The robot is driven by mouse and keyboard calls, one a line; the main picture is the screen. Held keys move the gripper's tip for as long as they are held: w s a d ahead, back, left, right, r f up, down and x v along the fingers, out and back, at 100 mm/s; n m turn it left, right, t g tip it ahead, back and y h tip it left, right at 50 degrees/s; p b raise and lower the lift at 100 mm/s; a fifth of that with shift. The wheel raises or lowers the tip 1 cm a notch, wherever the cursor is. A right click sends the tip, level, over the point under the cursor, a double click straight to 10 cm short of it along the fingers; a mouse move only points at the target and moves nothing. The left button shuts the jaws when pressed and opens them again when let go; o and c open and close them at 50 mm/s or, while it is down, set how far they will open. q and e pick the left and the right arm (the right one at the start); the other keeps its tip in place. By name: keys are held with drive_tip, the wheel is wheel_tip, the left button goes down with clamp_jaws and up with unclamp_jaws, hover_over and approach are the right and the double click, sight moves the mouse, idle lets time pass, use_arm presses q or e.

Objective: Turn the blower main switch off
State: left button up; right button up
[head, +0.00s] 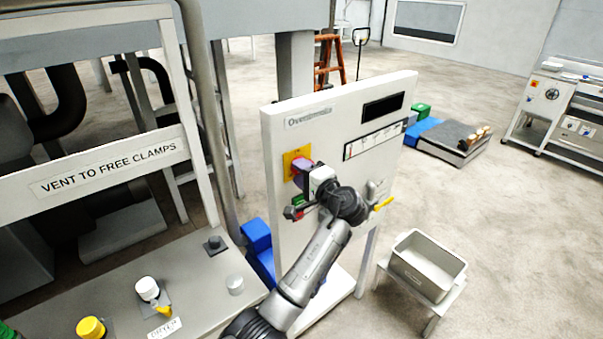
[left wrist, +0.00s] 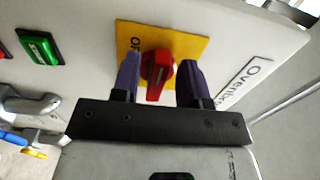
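The blower main switch is a red rotary knob (left wrist: 158,72) on a yellow plate (left wrist: 185,46), with part of a label beside it. In the head view the yellow plate (head: 290,158) sits on the left part of the upright white panel (head: 345,140), and my left gripper largely covers the knob. My left gripper (head: 303,171) is in front of the plate. In the left wrist view its two purple fingertips (left wrist: 160,70) stand apart, one on each side of the knob's handle. A firm grip does not show. My right gripper is in neither view.
A green button (left wrist: 39,48) is on the same panel, with a handle (left wrist: 30,108) near it. A grey bin (head: 428,265) stands on a small table at right. A bench with knobs (head: 148,288) is at lower left. Open floor lies to the right.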

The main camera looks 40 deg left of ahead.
use_arm(q)
drive_tip(key=shift+o, duration=0.2)
drive_tip(key=b+v, duration=0.1)
drive_tip(key=v, duration=1.3)
drive_tip(key=shift+w+a, duration=0.1)
idle(0.5)
